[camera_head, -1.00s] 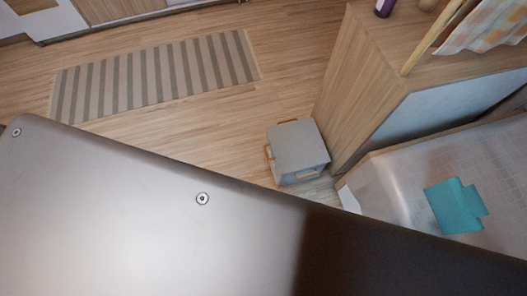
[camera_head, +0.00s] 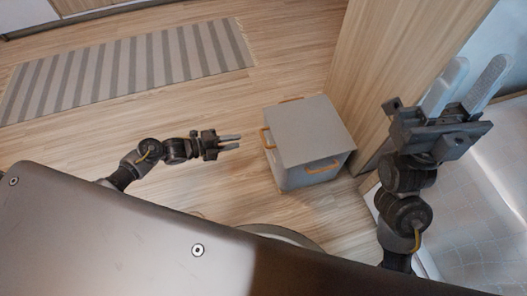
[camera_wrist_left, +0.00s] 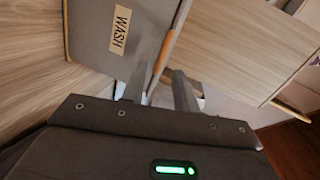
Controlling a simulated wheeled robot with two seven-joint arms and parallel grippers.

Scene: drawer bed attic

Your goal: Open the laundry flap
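The laundry box (camera_head: 303,130) is a grey box on the floor with a flat grey top, the flap, which lies closed. In the left wrist view a grey panel (camera_wrist_left: 92,35) carries a WASH label (camera_wrist_left: 120,30). An orange-brown strip (camera_wrist_left: 164,52) lies ahead of the left fingers (camera_wrist_left: 158,88). My right gripper (camera_head: 474,82) is open and empty, right of the box.
A tall wooden cabinet side (camera_head: 365,75) stands behind and right of the box. A striped rug (camera_head: 125,68) lies at the upper left. The wooden floor left of the box is clear.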

